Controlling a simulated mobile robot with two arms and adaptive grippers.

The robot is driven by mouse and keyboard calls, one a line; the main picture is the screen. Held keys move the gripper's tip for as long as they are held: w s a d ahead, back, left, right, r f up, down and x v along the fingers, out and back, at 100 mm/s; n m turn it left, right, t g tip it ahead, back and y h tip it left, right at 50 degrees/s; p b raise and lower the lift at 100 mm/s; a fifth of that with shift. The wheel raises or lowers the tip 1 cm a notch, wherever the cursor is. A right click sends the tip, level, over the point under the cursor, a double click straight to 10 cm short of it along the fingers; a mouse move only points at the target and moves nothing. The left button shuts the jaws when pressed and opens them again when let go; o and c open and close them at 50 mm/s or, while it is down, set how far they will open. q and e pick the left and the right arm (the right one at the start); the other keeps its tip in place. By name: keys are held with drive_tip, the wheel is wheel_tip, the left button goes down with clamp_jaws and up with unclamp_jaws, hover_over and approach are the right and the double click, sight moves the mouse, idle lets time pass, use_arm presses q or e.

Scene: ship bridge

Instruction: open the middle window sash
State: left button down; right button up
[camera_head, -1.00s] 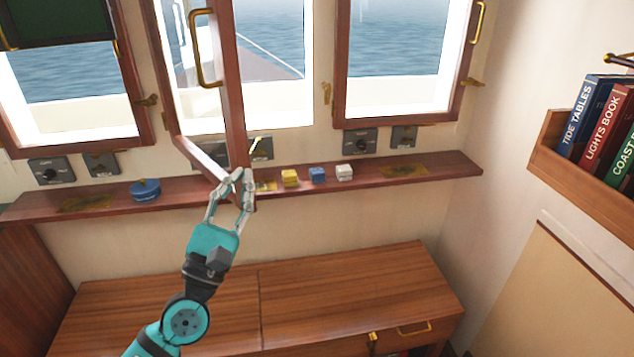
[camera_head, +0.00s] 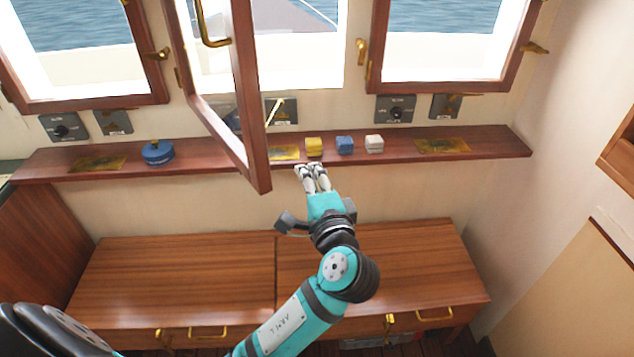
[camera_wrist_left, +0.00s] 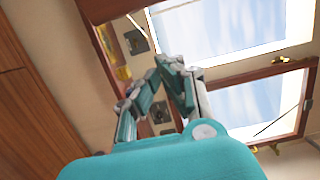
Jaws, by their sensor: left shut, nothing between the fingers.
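The middle window sash (camera_head: 253,115) is a wooden frame with a brass handle (camera_head: 205,28). It stands swung inward into the room, with its lower free corner out over the front of the shelf. My left gripper (camera_head: 311,168) is shut and empty. It is at the shelf's front edge, to the right of the sash corner and apart from it, just below the yellow block. The left wrist view also shows the shut gripper (camera_wrist_left: 170,62), with a window opening behind it. My right gripper is not in view.
On the shelf (camera_head: 205,157) are a blue round tin (camera_head: 157,152), a yellow block (camera_head: 314,147), a blue block (camera_head: 345,145) and a white block (camera_head: 374,144). Left (camera_head: 75,50) and right (camera_head: 445,50) sashes are closed. A wooden cabinet (camera_head: 190,275) stands below.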

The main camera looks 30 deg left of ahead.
use_arm(q)
drive_tip(key=a+p, duration=0.1)
drive_tip(key=a, duration=0.1)
drive_tip(key=s+a+p, duration=0.1)
drive_tip(key=a, duration=0.1)
drive_tip(key=shift+a, duration=0.2)
idle(0.3)
